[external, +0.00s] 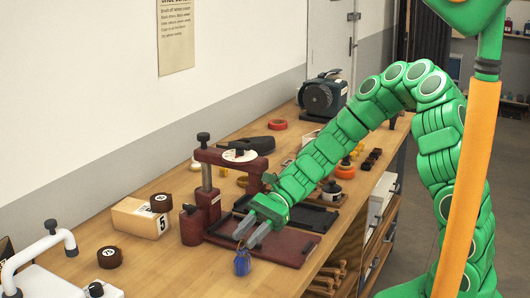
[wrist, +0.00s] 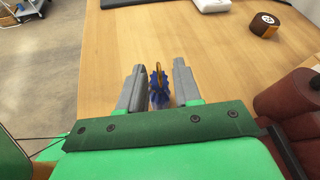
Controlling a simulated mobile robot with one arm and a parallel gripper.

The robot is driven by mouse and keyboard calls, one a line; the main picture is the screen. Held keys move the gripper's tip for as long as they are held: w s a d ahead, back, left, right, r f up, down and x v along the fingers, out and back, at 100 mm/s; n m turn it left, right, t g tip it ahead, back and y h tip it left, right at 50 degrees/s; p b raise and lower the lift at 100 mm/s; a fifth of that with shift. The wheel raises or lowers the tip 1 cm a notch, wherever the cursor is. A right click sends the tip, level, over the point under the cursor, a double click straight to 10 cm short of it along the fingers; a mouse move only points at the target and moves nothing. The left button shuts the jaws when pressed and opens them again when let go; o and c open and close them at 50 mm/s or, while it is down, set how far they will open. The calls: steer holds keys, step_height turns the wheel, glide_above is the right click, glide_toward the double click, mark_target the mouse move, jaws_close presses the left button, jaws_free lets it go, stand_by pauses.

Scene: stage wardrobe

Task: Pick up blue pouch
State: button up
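The blue pouch (external: 242,262) is small and dark blue and sits on the wooden workbench, in front of the dark red press. In the wrist view the pouch (wrist: 160,97) shows a thin golden-brown strip at its top and lies between the two grey fingers. My gripper (external: 249,236) reaches down from the right, with its fingertips at the pouch. In the wrist view my gripper (wrist: 158,80) is open, with a small gap visible between the pouch and the right finger. The left finger is very close to the pouch; I cannot tell whether it touches.
The dark red press (external: 208,190) with its base plate stands right beside my gripper. A wooden box (external: 140,217) and a dark tape roll (external: 110,257) are to the left. A white device (external: 60,278) is at the lower left. Bare bench lies around the pouch's front.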

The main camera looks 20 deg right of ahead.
steer(key=shift+s+a+f, duration=0.15)
steer(key=shift+a, duration=0.05)
jaws_close()
stand_by(0.3)
steer(key=shift+r, duration=0.55)
steer(key=s+d+r, duration=0.8)
steer(key=d+r, duration=0.3)
steer(key=r, duration=0.1)
steer(key=shift+s, duration=0.35)
